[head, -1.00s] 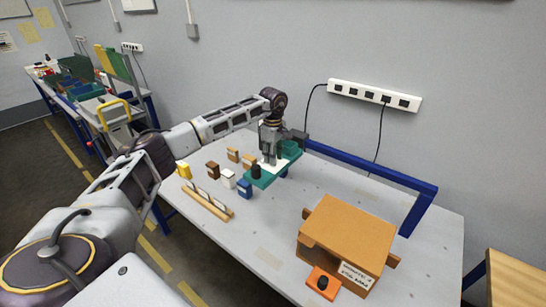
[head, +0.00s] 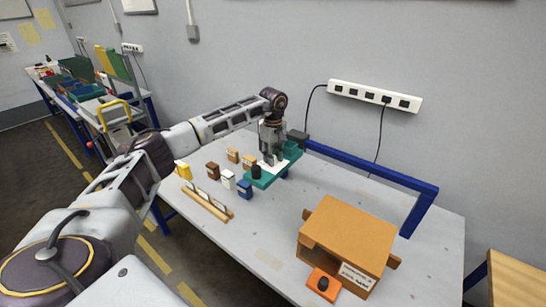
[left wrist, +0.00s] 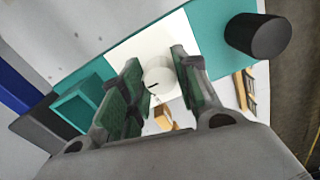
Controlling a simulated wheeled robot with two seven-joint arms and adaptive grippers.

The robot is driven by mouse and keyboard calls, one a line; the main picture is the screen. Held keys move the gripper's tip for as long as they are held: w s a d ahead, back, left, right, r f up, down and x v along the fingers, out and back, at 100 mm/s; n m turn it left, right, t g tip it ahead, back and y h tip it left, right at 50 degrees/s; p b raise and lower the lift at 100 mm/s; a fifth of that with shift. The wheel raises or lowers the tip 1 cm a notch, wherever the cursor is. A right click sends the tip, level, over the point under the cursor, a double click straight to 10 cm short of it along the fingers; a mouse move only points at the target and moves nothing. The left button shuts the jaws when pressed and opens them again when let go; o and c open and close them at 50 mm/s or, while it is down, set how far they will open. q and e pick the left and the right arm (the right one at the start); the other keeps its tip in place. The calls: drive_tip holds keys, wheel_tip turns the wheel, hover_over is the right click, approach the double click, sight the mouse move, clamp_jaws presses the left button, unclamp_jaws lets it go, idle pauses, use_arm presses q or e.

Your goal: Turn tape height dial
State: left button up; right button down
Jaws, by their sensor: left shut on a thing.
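A teal device (head: 262,180) with a white plate and a black cylindrical knob (head: 255,171) stands at the back of the table. In the left wrist view, a round white dial (left wrist: 158,76) with a short black mark stands by the white plate (left wrist: 155,43). My left gripper (head: 270,157) points down over the device. Its green-padded fingers (left wrist: 160,70) are shut on the dial, one on each side. The fingers and wrist hide the dial in the head view. My right gripper is not in view.
Small coloured blocks and a wooden rack (head: 207,200) stand left of the device. A brown box (head: 347,236) with an orange part (head: 323,284) is at the front right. A blue bar (head: 370,172) runs along the back. The table's middle is mostly clear.

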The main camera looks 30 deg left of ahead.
use_arm(q)
drive_tip(key=shift+r, duration=0.1)
drive_tip(key=o, duration=1)
drive_tip(key=shift+r, duration=6)
drive_tip(key=shift+f, duration=0.1)
